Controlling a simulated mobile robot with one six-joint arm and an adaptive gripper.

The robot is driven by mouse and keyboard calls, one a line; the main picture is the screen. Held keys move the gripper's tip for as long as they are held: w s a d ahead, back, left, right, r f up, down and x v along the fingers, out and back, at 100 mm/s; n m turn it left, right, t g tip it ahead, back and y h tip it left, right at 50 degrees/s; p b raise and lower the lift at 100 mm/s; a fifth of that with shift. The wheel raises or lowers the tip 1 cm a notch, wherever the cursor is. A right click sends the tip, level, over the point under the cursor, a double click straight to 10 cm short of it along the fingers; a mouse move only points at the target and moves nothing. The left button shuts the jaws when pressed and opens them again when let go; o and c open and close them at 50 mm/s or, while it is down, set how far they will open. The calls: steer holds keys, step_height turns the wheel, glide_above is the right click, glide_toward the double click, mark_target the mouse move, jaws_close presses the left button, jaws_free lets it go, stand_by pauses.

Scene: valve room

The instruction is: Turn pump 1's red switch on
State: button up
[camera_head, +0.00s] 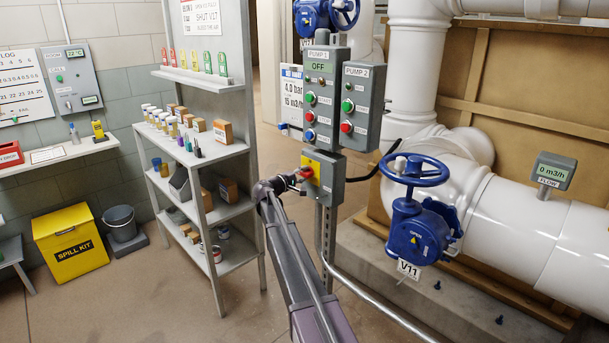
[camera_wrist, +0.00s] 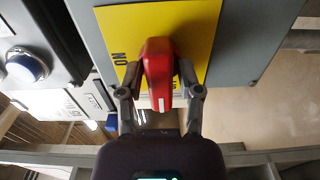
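The panel's display (camera_head: 319,66) reads OFF. In the wrist view the red handle (camera_wrist: 158,72) stands in front of the yellow plate, with the word ON beside it and other lettering partly hidden. My gripper (camera_wrist: 160,78) has one finger on each side of the handle, and the fingertips appear to press on it. In the head view my gripper (camera_head: 297,180) is at the switch from the left and partly covers it.
The pump 2 panel (camera_head: 359,105) stands close on the right. A blue valve V11 (camera_head: 414,220) and white pipes (camera_head: 520,225) are further right. A shelf (camera_head: 206,157) with small containers stands at the left. A yellow spill kit (camera_head: 70,238) and bucket (camera_head: 121,224) are on the floor.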

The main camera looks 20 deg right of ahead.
steer(key=shift+d, duration=0.1)
jaws_close()
steer(key=shift+d, duration=0.1)
steer(key=shift+d, duration=0.1)
steer(key=shift+r+m, duration=0.1)
steer(key=shift+m, duration=0.4)
steer(key=m, duration=0.3)
steer(key=shift+w, duration=0.1)
steer(key=m, duration=0.9)
steer(key=shift+w, duration=0.1)
steer(key=m, duration=0.4)
steer(key=shift+m, duration=0.4)
